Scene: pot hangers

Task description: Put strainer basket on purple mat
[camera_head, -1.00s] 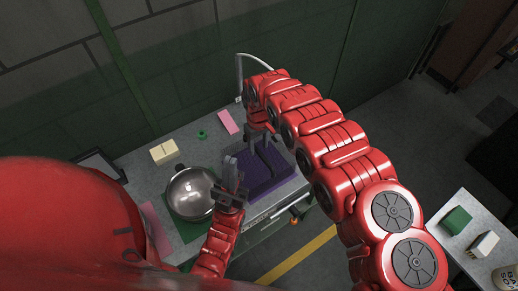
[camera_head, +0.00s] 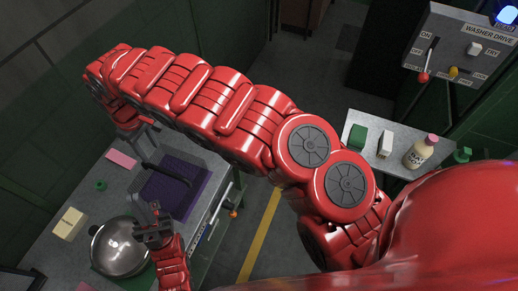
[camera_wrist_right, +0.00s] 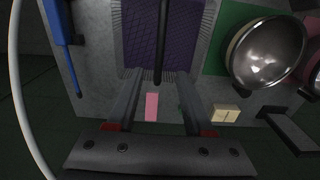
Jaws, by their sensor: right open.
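A shiny round metal vessel (camera_head: 118,250), possibly the strainer basket, sits at the left of the counter over a green mat; it also shows in the right wrist view (camera_wrist_right: 266,54). No mesh can be made out. The purple mat (camera_head: 185,178) lies to its upper right, bare in the parts I see, with a dark rod above it. My left gripper (camera_head: 153,222) is beside the vessel's right rim; whether it touches or grips it is unclear. My right gripper (camera_wrist_right: 150,76) is open and empty above the counter, by the purple mat's edge.
A pink block (camera_head: 122,158), a green ring (camera_head: 101,185) and a cream block (camera_head: 69,223) lie on the counter. A side table at right holds a bottle (camera_head: 421,151) and small blocks. A control box (camera_head: 462,45) stands behind it.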

